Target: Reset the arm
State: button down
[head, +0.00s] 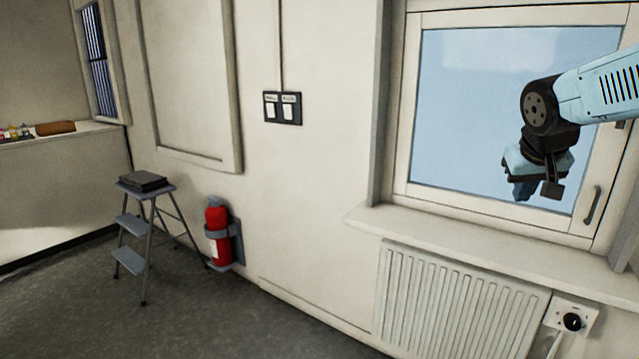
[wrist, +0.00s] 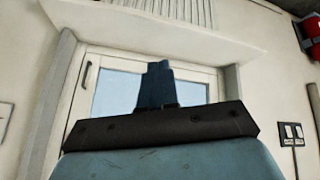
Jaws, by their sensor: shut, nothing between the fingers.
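My arm reaches in from the right edge of the head view, in front of the window. My gripper (head: 524,190) hangs at its end, pointing down, at the lower right part of the window pane. In the wrist view my gripper (wrist: 158,68) shows its fingers together, with nothing between them. The window and wall appear upside down behind it there. My gripper touches nothing that I can see.
The window (head: 455,115) has a sill (head: 480,240) with a radiator (head: 450,305) below. A step stool (head: 132,225) holding a dark flat object (head: 143,181) and a red fire extinguisher (head: 217,235) stand left. The floor (head: 215,320) in front is clear.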

jog(key=s+a+f+n+y, duration=0.1)
jog(key=s+a+f+y, duration=0.2)
jog(key=s+a, duration=1)
jog(key=a, duration=0.3)
jog(key=shift+s+f+n, duration=0.15)
jog(key=shift+f+n, duration=0.2)
jog(key=shift+n, duration=0.05)
